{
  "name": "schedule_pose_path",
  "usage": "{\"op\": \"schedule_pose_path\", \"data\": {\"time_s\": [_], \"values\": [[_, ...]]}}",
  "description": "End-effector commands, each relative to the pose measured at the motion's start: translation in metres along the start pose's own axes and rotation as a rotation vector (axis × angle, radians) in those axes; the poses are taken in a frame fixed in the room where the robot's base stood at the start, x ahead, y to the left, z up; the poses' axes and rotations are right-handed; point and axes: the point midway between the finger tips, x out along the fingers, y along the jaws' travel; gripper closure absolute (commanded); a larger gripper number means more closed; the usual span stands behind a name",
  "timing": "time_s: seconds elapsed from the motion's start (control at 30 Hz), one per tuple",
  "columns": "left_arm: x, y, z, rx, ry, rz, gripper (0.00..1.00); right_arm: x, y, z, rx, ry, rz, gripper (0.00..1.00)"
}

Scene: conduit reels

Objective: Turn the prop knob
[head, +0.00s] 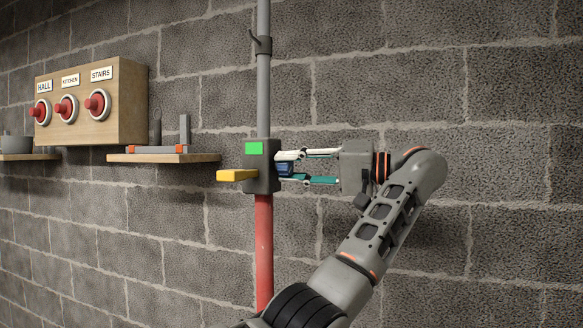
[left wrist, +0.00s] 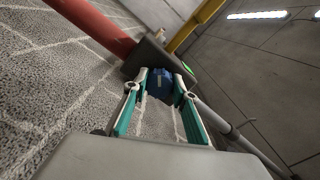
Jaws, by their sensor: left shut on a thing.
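The blue prop knob (head: 284,170) sticks out of the right side of a dark grey box on a vertical pole. It also shows in the left wrist view (left wrist: 161,80), with a pale mark on its face. My left gripper (head: 291,167) reaches it from the right and is shut on it, one finger above and one below in the head view. In the left wrist view the fingertips (left wrist: 161,88) lie on either side of the knob. My right gripper is not in view.
The pole is grey above the box (head: 263,95) and red below (head: 264,240), close to a block wall. Left are a wooden shelf (head: 165,158) and a wooden panel (head: 125,90) with red buttons labelled HALL, KITCHEN and STAIRS. The wall to the right is bare.

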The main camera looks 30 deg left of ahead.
Motion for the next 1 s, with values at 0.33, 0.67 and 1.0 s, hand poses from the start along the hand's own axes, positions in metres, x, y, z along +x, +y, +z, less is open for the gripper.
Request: {"op": "schedule_pose_path", "data": {"time_s": [0.33, 0.67, 1.0], "values": [[0.0008, -0.0005, -0.0003, -0.228, -0.001, -0.001, 0.95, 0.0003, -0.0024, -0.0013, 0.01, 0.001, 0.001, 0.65], [0.0009, -0.0004, -0.0003, -0.315, -0.001, -0.002, 0.95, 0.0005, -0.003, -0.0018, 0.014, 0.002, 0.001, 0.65], [0.0009, -0.0006, -0.0003, -0.323, -0.001, -0.003, 0.95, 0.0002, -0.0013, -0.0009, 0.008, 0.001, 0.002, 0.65]]}}
